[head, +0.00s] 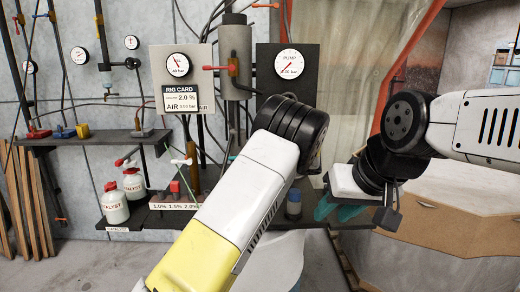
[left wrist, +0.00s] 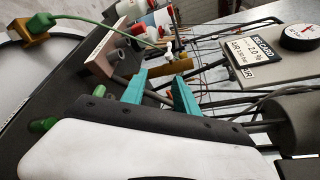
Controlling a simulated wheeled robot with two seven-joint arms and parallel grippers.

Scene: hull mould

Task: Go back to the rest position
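My left arm rises from the bottom of the head view to a black joint. Its gripper is hidden there behind the arm. In the left wrist view my left gripper (left wrist: 160,96) has its two teal fingers apart, with nothing seen held between them. A dark rod shows behind the gap. In the head view my right arm comes in from the right and bends down to my right gripper (head: 336,210). Its teal fingers are low beside the shelf end, partly covered, and their gap is unclear.
Catalyst bottles (head: 115,208) and a percentage-marked strip (head: 172,206) stand on the low shelf. The rig card (head: 181,99), a gauge panel (head: 287,75) and a grey cylinder (head: 235,60) are at the wall. A cardboard-coloured panel (head: 440,226) is at right. Floor shows at lower left.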

